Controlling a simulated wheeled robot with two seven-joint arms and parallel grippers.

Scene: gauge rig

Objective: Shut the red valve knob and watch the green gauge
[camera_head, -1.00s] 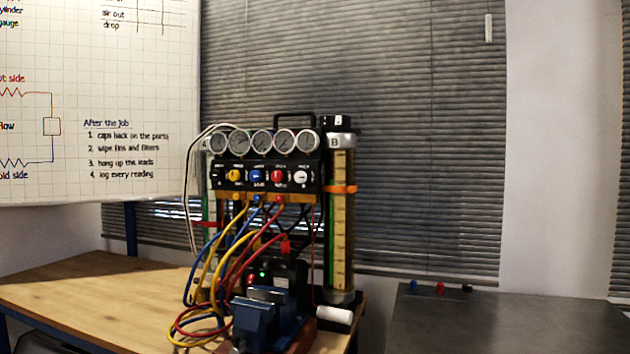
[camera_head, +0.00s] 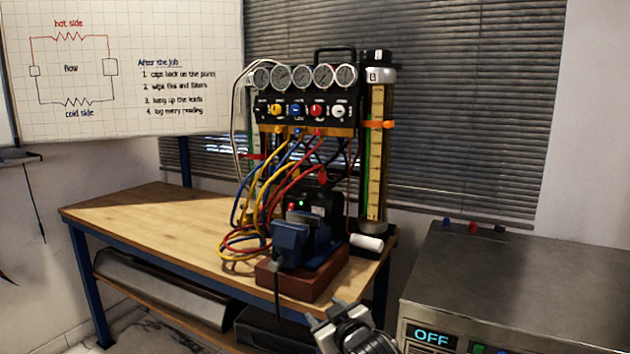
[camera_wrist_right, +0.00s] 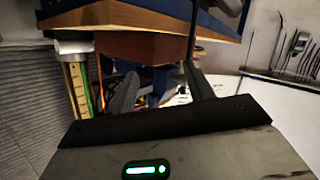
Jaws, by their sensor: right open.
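The red valve knob (camera_head: 317,110) is on the black manifold panel of the gauge rig, between a blue knob (camera_head: 296,110) and a white knob (camera_head: 338,110). A row of several round gauges (camera_head: 300,76) sits above it; their faces look pale, and I cannot tell which is green. My right gripper (camera_head: 345,318) is low in the head view, in front of and well below the rig, apart from the knob. In the right wrist view its two dark fingers (camera_wrist_right: 160,88) are spread with nothing held between them. My left gripper is out of view.
A blue vise (camera_head: 300,240) on a brown block and coloured hoses (camera_head: 262,205) stand before the rig on the wooden bench (camera_head: 150,220). A tall scaled cylinder (camera_head: 376,150) is at its right. A metal cabinet reading OFF (camera_head: 520,275) stands at right. The bench's left is clear.

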